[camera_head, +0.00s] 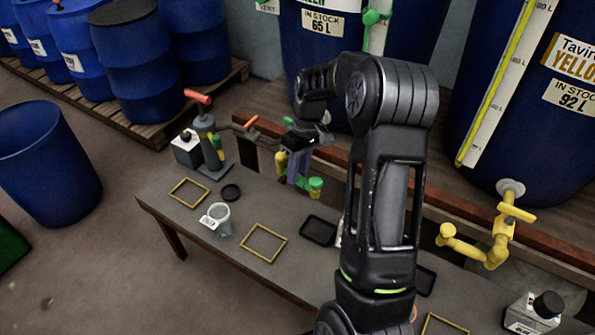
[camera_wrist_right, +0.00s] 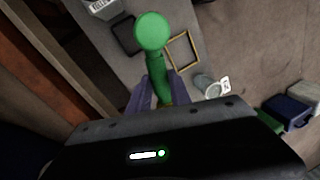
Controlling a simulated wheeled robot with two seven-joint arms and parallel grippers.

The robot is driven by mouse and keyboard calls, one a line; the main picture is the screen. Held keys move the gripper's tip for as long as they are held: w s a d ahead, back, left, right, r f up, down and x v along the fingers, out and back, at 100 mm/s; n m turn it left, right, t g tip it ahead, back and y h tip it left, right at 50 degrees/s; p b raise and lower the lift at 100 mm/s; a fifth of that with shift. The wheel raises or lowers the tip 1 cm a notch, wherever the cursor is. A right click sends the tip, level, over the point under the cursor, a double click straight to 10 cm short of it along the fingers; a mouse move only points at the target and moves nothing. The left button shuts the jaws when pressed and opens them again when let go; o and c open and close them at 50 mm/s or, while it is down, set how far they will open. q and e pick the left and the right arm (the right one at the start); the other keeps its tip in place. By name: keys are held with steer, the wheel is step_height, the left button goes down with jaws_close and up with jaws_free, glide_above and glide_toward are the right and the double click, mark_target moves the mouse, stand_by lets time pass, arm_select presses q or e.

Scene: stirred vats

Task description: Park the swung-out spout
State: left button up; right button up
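The green spout (camera_wrist_right: 157,68) shows in the right wrist view with its round end toward the camera. In the head view its green end (camera_head: 315,186) hangs over the bench. My right gripper (camera_wrist_right: 158,88) has purple fingers on both sides of the green pipe, with no clear gap, so it looks shut on it. In the head view the gripper (camera_head: 298,168) is beside the spout, and my right arm hides part of the vat behind. A yellow spout (camera_head: 497,235) on the right vat sticks out over the bench. My left gripper is not in view.
The bench (camera_head: 160,193) bears yellow frames (camera_head: 265,243), dark pads (camera_head: 318,230), a clear cup (camera_head: 220,215) with a white tag and a red-handled device (camera_head: 208,130). A white box (camera_head: 533,312) with a black knob stands at the right. A blue bin (camera_head: 45,165) stands left on the floor.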

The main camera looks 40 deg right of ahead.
steer(key=o, duration=0.4)
steer(key=r, duration=0.2)
steer(key=d+r, duration=0.1)
steer(key=r, duration=0.4)
steer(key=shift+d+r, duration=0.25)
steer(key=shift+r, duration=0.1)
